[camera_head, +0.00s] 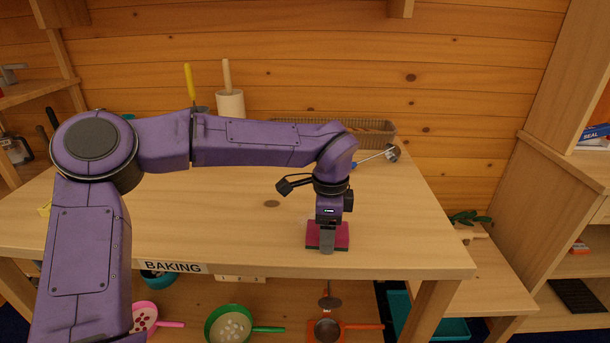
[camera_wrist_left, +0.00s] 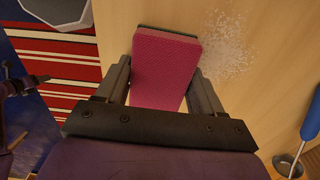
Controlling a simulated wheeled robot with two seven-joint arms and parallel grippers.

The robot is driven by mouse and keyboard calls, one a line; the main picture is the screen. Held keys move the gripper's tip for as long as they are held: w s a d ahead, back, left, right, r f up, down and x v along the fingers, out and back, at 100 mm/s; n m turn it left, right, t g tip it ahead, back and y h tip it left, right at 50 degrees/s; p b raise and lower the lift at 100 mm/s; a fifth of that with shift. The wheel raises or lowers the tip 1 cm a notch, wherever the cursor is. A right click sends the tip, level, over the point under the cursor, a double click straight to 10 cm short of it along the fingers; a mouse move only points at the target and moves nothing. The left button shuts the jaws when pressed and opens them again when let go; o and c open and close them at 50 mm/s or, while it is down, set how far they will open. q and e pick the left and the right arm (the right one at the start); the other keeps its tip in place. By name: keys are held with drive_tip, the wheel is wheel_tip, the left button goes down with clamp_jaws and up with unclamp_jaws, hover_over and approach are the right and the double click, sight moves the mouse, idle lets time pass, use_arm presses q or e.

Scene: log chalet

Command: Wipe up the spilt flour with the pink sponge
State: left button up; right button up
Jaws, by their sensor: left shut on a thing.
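The pink sponge (camera_head: 341,236) is near the front edge of the wooden table (camera_head: 400,235) in the head view. My left gripper (camera_head: 327,245) points down and is shut on it. In the left wrist view the sponge (camera_wrist_left: 165,68) sits between the two fingers of my left gripper (camera_wrist_left: 160,85); one face is pink and a dark layer shows along its far edge. The spilt flour (camera_wrist_left: 227,45) is a patch of white specks beside the sponge, to its right in the wrist view. In the head view the flour is hard to make out. My right gripper is not in view.
A wicker basket (camera_head: 375,131) and a metal tool (camera_head: 391,153) lie at the table's back right. A blue-handled tool (camera_wrist_left: 312,115) shows in the wrist view. A shelf with pans (camera_head: 229,325) is below the tabletop.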

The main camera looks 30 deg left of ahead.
use_arm(q)
wheel_tip(320, 180, up, 3)
drive_tip(key=shift+d+f+p, duration=0.1)
drive_tip(key=shift+f+p, duration=0.05)
drive_tip(key=shift+p, duration=0.45)
drive_tip(key=shift+a+r+p, duration=0.2)
drive_tip(key=shift+r+p, duration=0.5)
drive_tip(key=shift+r, duration=0.4)
drive_tip(key=shift+d+r+p, duration=0.1)
drive_tip(key=shift+r+p, duration=0.85)
drive_tip(key=shift+r, duration=0.6)
